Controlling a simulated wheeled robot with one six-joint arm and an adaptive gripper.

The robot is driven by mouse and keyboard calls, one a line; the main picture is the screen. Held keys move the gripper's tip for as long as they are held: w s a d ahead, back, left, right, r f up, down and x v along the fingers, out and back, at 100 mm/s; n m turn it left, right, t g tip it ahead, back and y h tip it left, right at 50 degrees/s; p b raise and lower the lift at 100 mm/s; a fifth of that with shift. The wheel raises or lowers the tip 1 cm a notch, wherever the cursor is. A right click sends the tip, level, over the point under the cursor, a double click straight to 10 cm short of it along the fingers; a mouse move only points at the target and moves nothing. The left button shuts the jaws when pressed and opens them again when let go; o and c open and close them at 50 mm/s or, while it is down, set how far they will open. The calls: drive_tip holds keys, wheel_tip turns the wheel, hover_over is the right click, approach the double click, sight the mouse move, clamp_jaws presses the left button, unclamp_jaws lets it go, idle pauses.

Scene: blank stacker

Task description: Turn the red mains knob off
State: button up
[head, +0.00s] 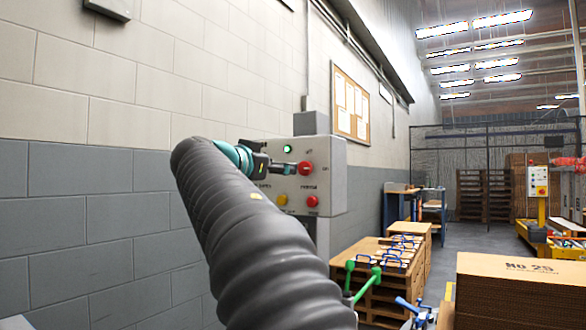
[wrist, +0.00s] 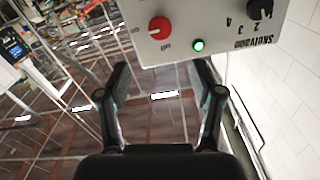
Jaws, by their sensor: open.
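My gripper (head: 280,168) is in front of the box, left of the knob in the head view, partly hidden by my arm. In the wrist view my gripper (wrist: 160,78) is open and empty, its two fingers apart. The knob appears beyond the fingertips, and the fingers are not around it.
A lit green lamp (wrist: 198,45) and a black rotary selector (wrist: 259,10) share the panel. A yellow button (head: 281,200) and a red button (head: 312,202) sit lower on the box. Wooden pallets (head: 375,268) and a cardboard stack (head: 520,290) stand to the right.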

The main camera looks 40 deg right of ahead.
sight(304, 167)
drive_tip(key=p+x, duration=0.3)
drive_tip(key=x, duration=0.9)
drive_tip(key=shift+w+d, duration=0.1)
drive_tip(key=shift+d, duration=0.2)
drive_tip(key=shift+c, duration=0.3)
drive_tip(key=c, duration=1.1)
